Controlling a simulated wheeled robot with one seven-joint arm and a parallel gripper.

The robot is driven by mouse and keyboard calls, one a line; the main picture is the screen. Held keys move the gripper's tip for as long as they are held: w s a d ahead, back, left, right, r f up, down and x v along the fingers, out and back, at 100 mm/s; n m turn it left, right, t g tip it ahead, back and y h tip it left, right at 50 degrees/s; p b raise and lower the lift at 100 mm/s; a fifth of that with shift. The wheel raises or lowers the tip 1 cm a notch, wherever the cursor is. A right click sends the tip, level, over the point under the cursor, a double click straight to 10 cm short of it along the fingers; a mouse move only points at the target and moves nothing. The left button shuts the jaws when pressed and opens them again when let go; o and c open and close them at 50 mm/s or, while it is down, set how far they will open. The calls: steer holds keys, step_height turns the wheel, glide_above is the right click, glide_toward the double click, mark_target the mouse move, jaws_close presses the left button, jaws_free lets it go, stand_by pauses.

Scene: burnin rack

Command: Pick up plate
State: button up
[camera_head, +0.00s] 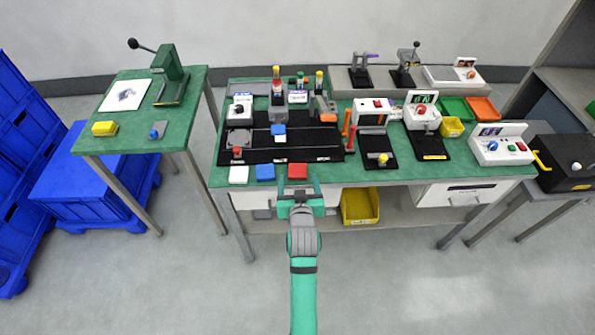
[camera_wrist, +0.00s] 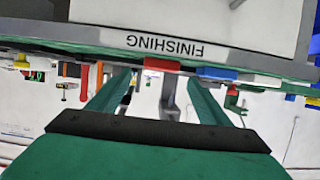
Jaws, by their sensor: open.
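Three small flat plates lie in a row along the front edge of the green table: a white plate (camera_head: 238,174), a blue plate (camera_head: 265,172) and a red plate (camera_head: 297,170). My gripper (camera_head: 298,184) is open and empty at the table's front edge, by the red plate. In the wrist view, which is upside down, the red plate (camera_wrist: 162,64) lines up with the gap between my open fingers (camera_wrist: 159,82). The blue plate (camera_wrist: 217,73) shows to its right there. I cannot tell whether the fingertips reach past the red plate's near edge.
The green table (camera_head: 400,177) carries black fixtures, a red-handled tool (camera_head: 349,138) and several devices. A yellow bin (camera_head: 360,206) sits on the shelf below. A smaller green table (camera_head: 125,138) stands at left, with blue crates (camera_head: 85,195) beside it. The floor in front is clear.

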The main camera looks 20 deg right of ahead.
mark_target(298, 170)
steer(key=x, duration=0.5)
steer(key=shift+f, duration=0.15)
steer(key=c, duration=1.2)
